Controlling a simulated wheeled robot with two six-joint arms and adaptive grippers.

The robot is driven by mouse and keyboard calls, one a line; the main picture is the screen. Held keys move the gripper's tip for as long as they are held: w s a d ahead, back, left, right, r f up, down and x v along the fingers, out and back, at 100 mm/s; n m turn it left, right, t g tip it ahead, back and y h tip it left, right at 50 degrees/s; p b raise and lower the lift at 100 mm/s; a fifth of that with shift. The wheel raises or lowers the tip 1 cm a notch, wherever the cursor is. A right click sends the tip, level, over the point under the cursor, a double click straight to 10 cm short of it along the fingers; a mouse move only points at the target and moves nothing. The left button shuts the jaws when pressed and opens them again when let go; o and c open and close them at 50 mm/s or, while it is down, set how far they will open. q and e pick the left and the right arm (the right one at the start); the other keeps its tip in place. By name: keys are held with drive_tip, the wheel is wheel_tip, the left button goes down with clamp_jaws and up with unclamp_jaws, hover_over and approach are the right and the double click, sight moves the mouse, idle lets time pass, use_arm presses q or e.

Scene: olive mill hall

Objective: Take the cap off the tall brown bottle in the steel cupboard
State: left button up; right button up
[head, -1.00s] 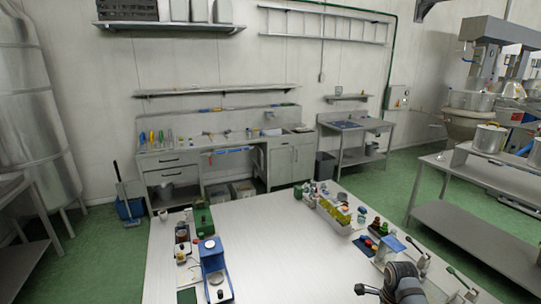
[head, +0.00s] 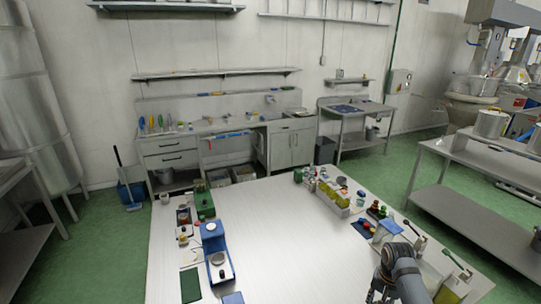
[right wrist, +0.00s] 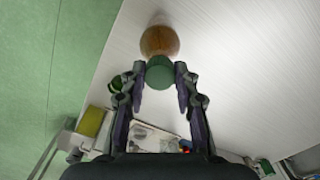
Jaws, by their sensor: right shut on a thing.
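A grey steel cupboard (head: 291,150) with two shut doors stands under the right part of the back counter. I cannot make out a tall brown bottle, and the cupboard's inside is hidden. My right gripper (head: 372,294) is low at the near right of the white table. In the right wrist view, my right gripper (right wrist: 161,72) is shut on a green cylindrical piece (right wrist: 160,73). A round orange-brown piece (right wrist: 159,41) adjoins it beyond the fingertips. I cannot tell whether the two are one object. My left gripper is not in view.
The white table (head: 280,240) is bare in the middle. A blue device (head: 215,250) and a green box (head: 204,204) stand at its left. Small bottles and a yellow-filled rack (head: 333,194) line its right side. Green floor lies between table and counter.

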drive_tip(key=shift+r, duration=0.15)
drive_tip(key=shift+r, duration=1)
drive_tip(key=shift+r, duration=0.1)
drive_tip(key=shift+r, duration=2.45)
